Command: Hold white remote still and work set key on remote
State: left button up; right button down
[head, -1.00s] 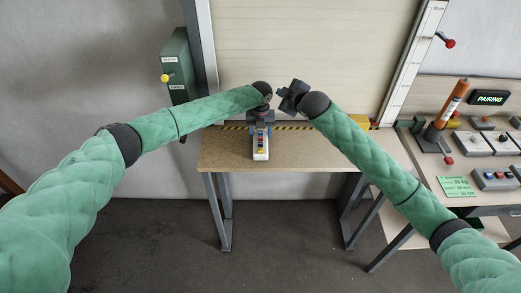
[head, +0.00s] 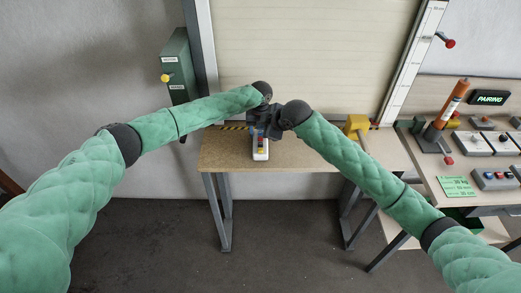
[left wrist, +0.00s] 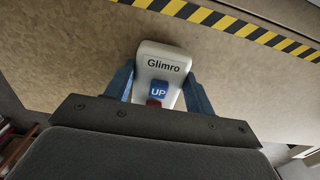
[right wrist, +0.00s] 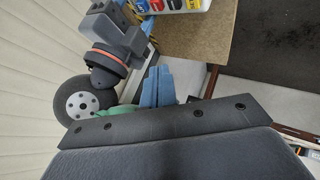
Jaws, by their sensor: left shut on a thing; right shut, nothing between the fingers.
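The white remote (head: 261,157) lies on the wooden table. In the left wrist view it bears the label Glimro (left wrist: 163,66), a blue UP key (left wrist: 158,90) and part of a red key (left wrist: 153,102). My left gripper (left wrist: 160,88) is shut on it, one blue finger along each side. The right wrist view shows the remote (right wrist: 182,4) at the top edge with blue, red and yellow keys. My right gripper (right wrist: 160,88) is shut and empty, close to my left gripper and apart from the remote. The set key cannot be made out.
The wooden table (head: 225,150) is clear beside the remote. A yellow block (head: 356,125) stands at its back right. A green box (head: 175,75) with a yellow knob is on the left wall. The right bench holds an orange tube (head: 451,105), several control units and a PAIRING display (head: 489,98).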

aim_at(263, 151)
jog(key=shift+f, duration=4.25)
jog(key=shift+f, duration=0.85)
jog(key=shift+r, duration=0.9)
jog(key=shift+r, duration=2.5)
pick_arm(q)
jog(key=o, duration=1.2)
jog(key=shift+c, duration=0.2)
